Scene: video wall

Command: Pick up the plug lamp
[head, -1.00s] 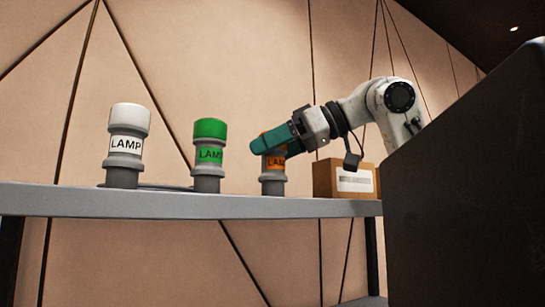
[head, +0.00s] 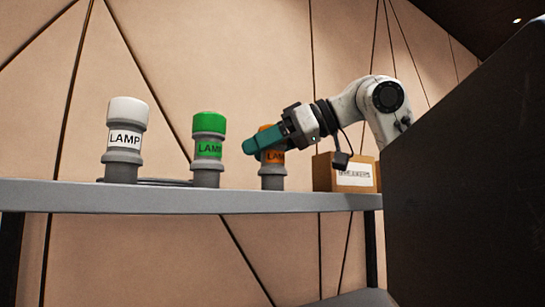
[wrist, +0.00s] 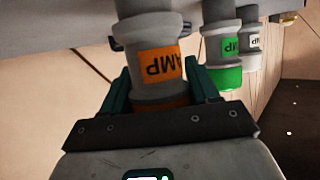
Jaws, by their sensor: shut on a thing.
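Three lamps labelled LAMP stand upright in a row on a grey shelf (head: 200,197): a white-topped one (head: 126,140), a green-topped one (head: 208,150) and an orange one (head: 272,181). My gripper (head: 250,147), with teal fingers, reaches from the right over the orange lamp and hides much of its upper part in the head view. In the wrist view, which looks inverted, the orange lamp (wrist: 158,65) sits between the two fingers (wrist: 160,90), one on each side. The gripper is shut on it. Its base appears on the shelf.
A cardboard box (head: 355,178) with a white label stands right of the orange lamp. A cable (head: 165,182) lies on the shelf behind the lamps. A large dark panel (head: 470,190) fills the right foreground. The wall is close behind.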

